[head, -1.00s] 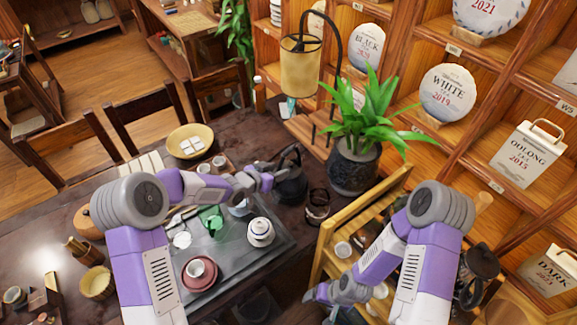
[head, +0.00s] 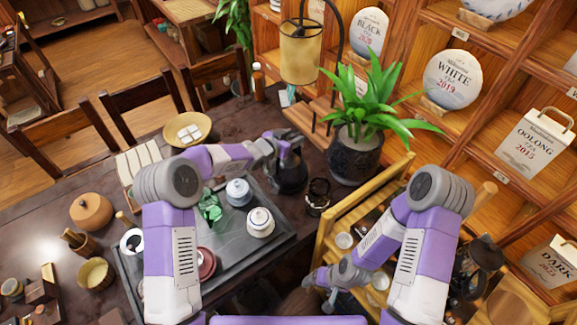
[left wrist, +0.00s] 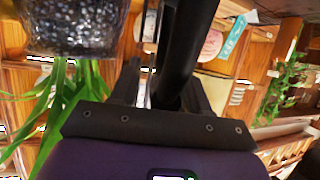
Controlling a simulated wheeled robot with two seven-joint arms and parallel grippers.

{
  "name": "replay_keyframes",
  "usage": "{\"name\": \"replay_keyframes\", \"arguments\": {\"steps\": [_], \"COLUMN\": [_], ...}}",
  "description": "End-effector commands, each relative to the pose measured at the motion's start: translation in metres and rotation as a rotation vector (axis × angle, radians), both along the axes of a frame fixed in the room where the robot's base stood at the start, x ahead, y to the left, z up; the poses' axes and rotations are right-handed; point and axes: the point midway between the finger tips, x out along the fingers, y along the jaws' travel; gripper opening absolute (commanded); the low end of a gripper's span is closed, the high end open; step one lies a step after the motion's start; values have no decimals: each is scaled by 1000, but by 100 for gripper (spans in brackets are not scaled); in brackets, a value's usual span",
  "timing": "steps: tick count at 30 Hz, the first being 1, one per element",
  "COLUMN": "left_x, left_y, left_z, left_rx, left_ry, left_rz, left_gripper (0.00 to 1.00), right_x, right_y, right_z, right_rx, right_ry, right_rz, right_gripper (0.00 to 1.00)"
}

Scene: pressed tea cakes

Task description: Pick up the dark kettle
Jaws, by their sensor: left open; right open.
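The dark kettle (head: 291,176) stands at the far right end of the table, beside the plant pot. My left gripper (head: 285,139) is open at the kettle's upper part and partly hides its handle. In the left wrist view a thick black curved bar, apparently the kettle's handle (left wrist: 187,45), runs down between the open fingers of my left gripper (left wrist: 168,88). I cannot tell whether it touches them. My right gripper (head: 318,283) is open and empty, low beside the wooden rack, far from the kettle.
A potted plant (head: 353,160) stands close right of the kettle, and a lamp (head: 300,55) is behind it. A dark tea tray (head: 275,240) with a white lidded pot (head: 260,222) lies in front. A wooden rack (head: 330,235) stands at right.

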Motion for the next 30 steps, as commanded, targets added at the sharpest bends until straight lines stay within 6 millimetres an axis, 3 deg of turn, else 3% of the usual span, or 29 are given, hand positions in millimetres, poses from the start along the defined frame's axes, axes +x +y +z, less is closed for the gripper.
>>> {"name": "replay_keyframes", "arguments": {"steps": [3,12,30], "left_x": [0,0,0], "left_y": [0,0,1], "left_z": [0,0,0], "left_rx": [0,0,-1], "left_ry": [0,0,1], "left_rz": [0,0,0], "left_gripper": [44,0,0], "right_x": [0,0,0], "right_y": [0,0,0], "right_z": [0,0,0], "right_rx": [0,0,0], "right_ry": [0,0,0], "right_rz": [0,0,0], "right_gripper": [80,80,80]}}
